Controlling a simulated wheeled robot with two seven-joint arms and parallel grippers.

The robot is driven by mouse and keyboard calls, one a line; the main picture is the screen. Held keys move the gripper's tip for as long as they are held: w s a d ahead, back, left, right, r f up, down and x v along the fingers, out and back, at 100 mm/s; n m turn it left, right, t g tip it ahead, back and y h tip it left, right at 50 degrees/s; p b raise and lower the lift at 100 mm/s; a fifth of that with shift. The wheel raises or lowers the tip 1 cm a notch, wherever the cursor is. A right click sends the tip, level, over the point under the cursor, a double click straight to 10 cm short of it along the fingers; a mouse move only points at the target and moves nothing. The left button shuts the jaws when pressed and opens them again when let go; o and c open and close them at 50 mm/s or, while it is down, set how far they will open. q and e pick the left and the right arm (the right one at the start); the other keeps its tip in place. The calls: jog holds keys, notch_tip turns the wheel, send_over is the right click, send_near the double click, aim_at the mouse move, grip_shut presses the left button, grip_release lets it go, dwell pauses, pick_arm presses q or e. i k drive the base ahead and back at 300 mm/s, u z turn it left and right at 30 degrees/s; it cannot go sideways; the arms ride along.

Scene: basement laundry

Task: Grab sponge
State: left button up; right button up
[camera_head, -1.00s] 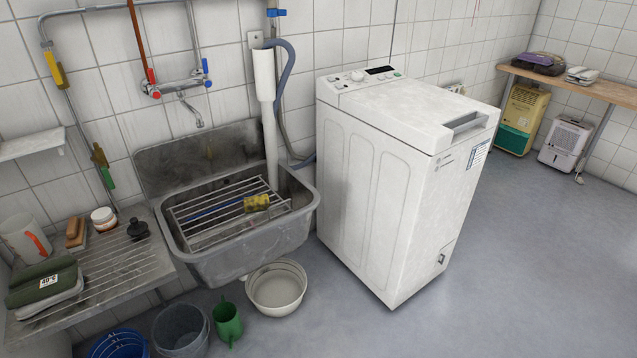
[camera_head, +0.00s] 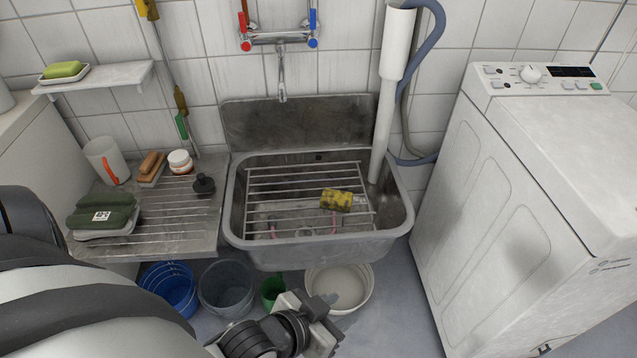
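My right gripper is out of view.
A ribbed drainboard (camera_head: 160,222) left of the sink holds green folded cloths, brushes and a jar. Buckets and a white basin (camera_head: 345,285) stand below. A washing machine (camera_head: 490,210) is at right.

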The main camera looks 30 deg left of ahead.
aim_at(337, 201)
jog(key=u, duration=0.9)
jog(key=i, duration=0.8)
jog(key=u, duration=0.9)
